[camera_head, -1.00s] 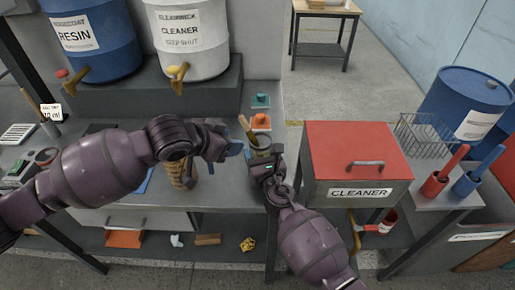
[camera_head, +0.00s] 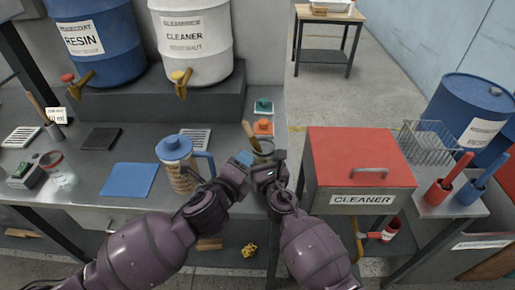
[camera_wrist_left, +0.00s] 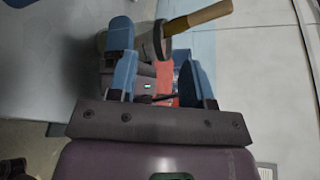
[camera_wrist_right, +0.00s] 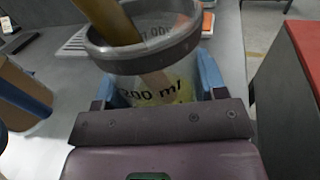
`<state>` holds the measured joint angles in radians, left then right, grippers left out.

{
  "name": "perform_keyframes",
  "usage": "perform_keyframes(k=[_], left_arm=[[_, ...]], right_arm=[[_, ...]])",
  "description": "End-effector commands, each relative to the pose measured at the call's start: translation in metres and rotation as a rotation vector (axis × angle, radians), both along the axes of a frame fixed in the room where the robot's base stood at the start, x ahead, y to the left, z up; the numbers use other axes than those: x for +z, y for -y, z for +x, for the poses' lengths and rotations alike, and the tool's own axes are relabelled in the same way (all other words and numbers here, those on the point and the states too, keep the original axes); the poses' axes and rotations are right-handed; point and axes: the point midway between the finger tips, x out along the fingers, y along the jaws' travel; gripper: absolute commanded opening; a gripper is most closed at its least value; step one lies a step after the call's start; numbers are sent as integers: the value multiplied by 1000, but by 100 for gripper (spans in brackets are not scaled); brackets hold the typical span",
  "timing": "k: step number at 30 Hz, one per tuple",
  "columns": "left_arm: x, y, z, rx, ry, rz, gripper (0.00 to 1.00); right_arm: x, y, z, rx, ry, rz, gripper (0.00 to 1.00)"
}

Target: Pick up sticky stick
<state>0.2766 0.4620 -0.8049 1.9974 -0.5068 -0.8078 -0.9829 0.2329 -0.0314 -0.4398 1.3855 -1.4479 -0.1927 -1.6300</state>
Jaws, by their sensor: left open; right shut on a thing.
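The sticky stick (camera_head: 250,134), a wooden rod, leans out of a clear measuring cup (camera_head: 265,150) with a dark rim. In the right wrist view the stick (camera_wrist_right: 108,20) stands tilted in the cup (camera_wrist_right: 165,80), which is marked 200 ml and has some yellowish content. My right gripper (camera_head: 268,170) is shut on the cup, one blue finger on each side. My left gripper (camera_head: 246,160) is open and empty, close to the cup's left side. In the left wrist view the stick (camera_wrist_left: 198,17) shows just beyond the open fingers, apart from them.
A blue-lidded jug (camera_head: 178,165) stands just left of my left gripper. A red cleaner box (camera_head: 360,160) stands close on the right. Resin (camera_head: 92,40) and cleaner (camera_head: 192,38) drums stand behind. A blue mat (camera_head: 129,180) lies bare at left.

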Motion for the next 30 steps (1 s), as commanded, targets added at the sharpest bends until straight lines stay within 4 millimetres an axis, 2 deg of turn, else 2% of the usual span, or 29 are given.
perform_keyframes(k=[9, 13, 18, 22, 30], left_arm=[[3, 4, -21, 26, 279, 494, 46], [5, 4, -27, 42, 344, 634, 46], [7, 5, -28, 53, 384, 723, 46], [8, 8, -16, 55, 391, 738, 46], [8, 15, 25, 54, 389, 734, 46]], right_arm=[[0, 0, 0, 0, 0, 0, 38], [0, 0, 0, 0, 0, 0, 38], [0, 0, 0, 0, 0, 0, 38], [0, 0, 0, 0, 0, 0, 38], [0, 0, 0, 0, 0, 0, 38]])
